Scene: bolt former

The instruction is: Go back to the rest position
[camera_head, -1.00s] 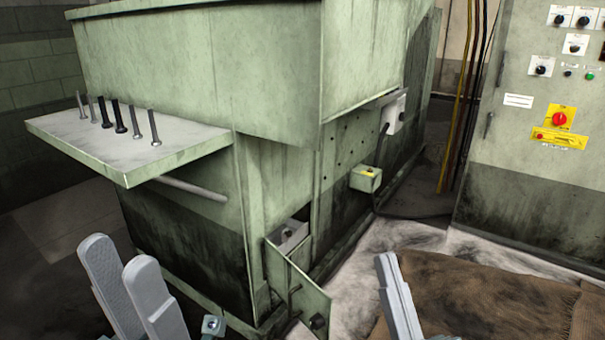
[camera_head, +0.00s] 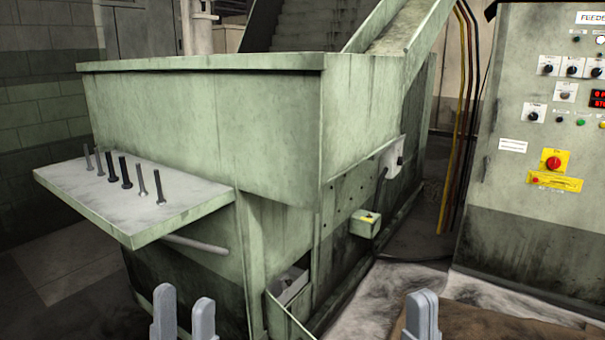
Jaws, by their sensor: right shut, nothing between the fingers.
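My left gripper (camera_head: 184,322) shows at the bottom edge, left of the middle. Its two grey fingers point up with a clear gap between them, and nothing is in the gap. My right gripper (camera_head: 421,316) shows at the bottom edge, right of the middle. Its fingers are together and hold nothing. Both grippers appear in front of the green machine, apart from it. The rest of both arms is out of view.
The green machine (camera_head: 205,125) fills the middle. Several bolts (camera_head: 126,172) stand on its shelf (camera_head: 180,212). The control cabinet (camera_head: 510,190) stands right. A brown cloth (camera_head: 480,322) lies at bottom right.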

